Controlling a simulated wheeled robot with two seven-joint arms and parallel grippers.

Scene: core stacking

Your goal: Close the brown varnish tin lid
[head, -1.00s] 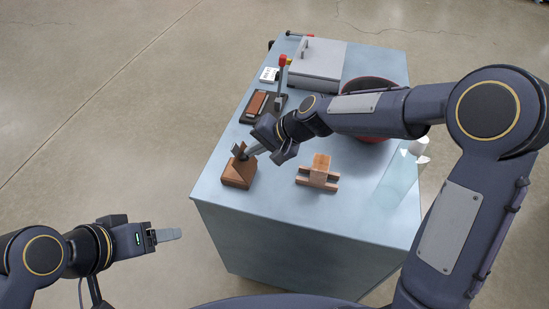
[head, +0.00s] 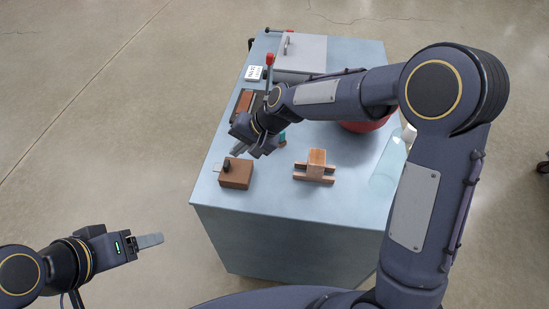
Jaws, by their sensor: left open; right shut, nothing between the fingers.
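The brown varnish tin (head: 236,176) is a small brown box near the left front edge of the table. Its top looks flat and its lid looks down, with a small dark piece and a pale tab at its left side. My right gripper (head: 238,149) is shut and empty, just above and behind the tin in the picture, apart from it. My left gripper (head: 150,241) is open and empty, off the table at the lower left.
A wooden block on a slotted stand (head: 316,168) sits right of the tin. Behind are a grey lidded box (head: 300,52), a white switch plate (head: 254,73), a red-knobbed lever (head: 270,60), a dark red bowl (head: 365,125) and a clear jar (head: 388,165). The table front (head: 290,195) is clear.

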